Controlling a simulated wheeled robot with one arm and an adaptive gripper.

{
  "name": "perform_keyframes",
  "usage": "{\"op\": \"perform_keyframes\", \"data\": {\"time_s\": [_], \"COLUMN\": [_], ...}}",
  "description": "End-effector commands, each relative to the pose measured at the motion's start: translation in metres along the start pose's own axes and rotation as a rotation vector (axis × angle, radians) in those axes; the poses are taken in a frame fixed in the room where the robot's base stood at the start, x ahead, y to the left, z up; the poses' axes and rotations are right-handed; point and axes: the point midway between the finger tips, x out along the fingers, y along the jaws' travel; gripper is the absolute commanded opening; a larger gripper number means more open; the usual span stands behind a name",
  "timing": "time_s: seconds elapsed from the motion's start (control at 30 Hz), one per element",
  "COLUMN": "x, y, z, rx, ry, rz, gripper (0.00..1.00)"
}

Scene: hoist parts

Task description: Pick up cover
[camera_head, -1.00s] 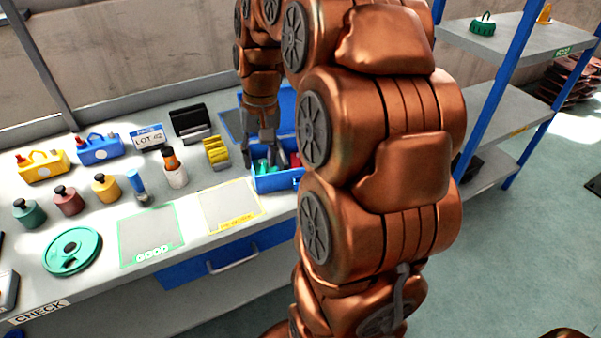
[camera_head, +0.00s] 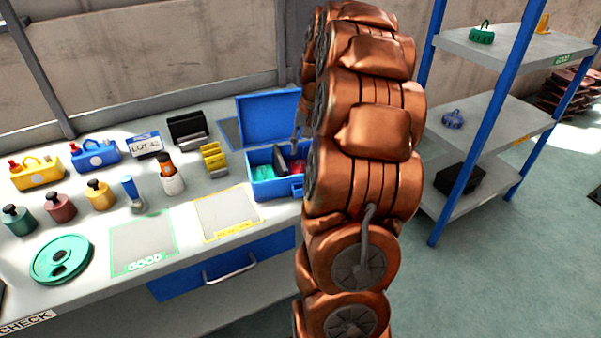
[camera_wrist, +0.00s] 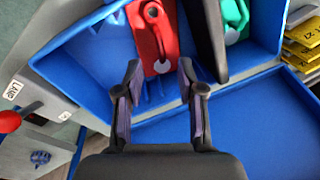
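The open blue box (camera_head: 270,189) stands on the bench, its lid raised behind. In the wrist view, a red part with a handle (camera_wrist: 152,32) and a green part (camera_wrist: 236,22) lie in it, parted by a black divider (camera_wrist: 203,35). I cannot tell whether either is the cover. A round green disc with a grip (camera_head: 62,259) lies at the bench's left. My gripper (camera_wrist: 160,78) is open and empty, its fingers apart below the red part in the picture. In the head view it is mostly hidden behind my arm at the box's right side.
Yellow (camera_head: 38,173) and blue (camera_head: 96,153) handled parts, several weights and a bottle (camera_head: 171,176) stand left of the box. Marked mats (camera_head: 143,243) lie in front. A blue-posted shelf (camera_head: 500,121) stands right; clear floor lies between.

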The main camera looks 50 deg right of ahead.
Motion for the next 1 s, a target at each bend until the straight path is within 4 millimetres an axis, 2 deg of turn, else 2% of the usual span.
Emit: {"op": "perform_keyframes", "data": {"time_s": [0.37,0.63,1.0], "x": [0.044,0.048,0.048], "y": [-0.002,-0.002,-0.002], "z": [0.002,0.001,0.001], "rx": [0.0,0.0,0.0], "ry": [-0.004,0.0,-0.001], "rz": [0.0,0.0,0.0], "gripper": [0.39,0.37,0.0]}}
